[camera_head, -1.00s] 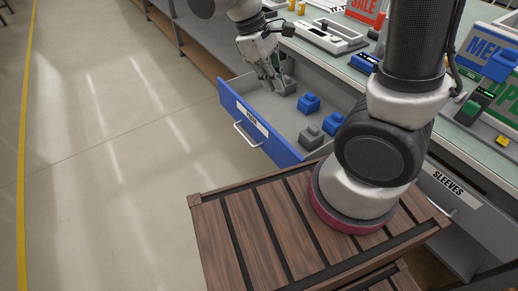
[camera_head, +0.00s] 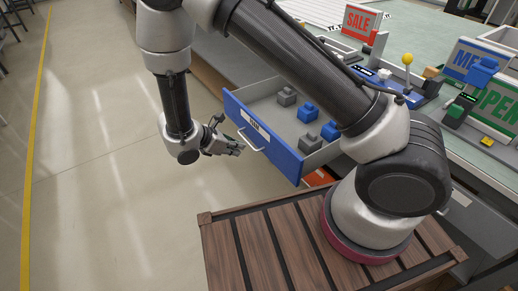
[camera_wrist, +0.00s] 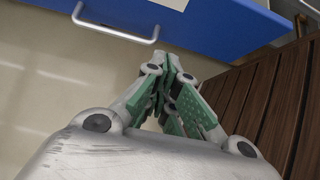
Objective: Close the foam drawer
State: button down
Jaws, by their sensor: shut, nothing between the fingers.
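The foam drawer has a blue front (camera_head: 262,135) with a white label and a silver handle (camera_head: 250,141). It stands pulled out from the workbench, with grey and blue blocks (camera_head: 307,111) inside. My gripper (camera_head: 238,149) is outside the drawer, in front of its blue face near the handle, and its fingers are shut with nothing between them. In the wrist view the fingertips (camera_wrist: 172,60) point toward the blue front (camera_wrist: 215,25), with the handle (camera_wrist: 118,36) up and to the left. I cannot tell whether the fingers touch the drawer.
My base's slatted wooden deck (camera_head: 290,240) is below and right of the drawer. Open floor (camera_head: 110,190) lies to the left. The workbench top (camera_head: 440,95) holds signs, including a red SALE sign (camera_head: 361,20), and small devices.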

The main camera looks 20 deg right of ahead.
aim_at(267, 151)
jog(key=shift+w+d+f, duration=0.45)
jog(key=shift+d+f, duration=0.35)
jog(key=shift+d, duration=0.6)
jog(key=shift+w+d+f, duration=0.5)
jog(key=shift+d+f, duration=0.35)
jog(key=shift+d, duration=0.6)
jog(key=shift+w+d+f, duration=0.45)
jog(key=shift+d+f, duration=0.35)
jog(key=shift+d, duration=0.6)
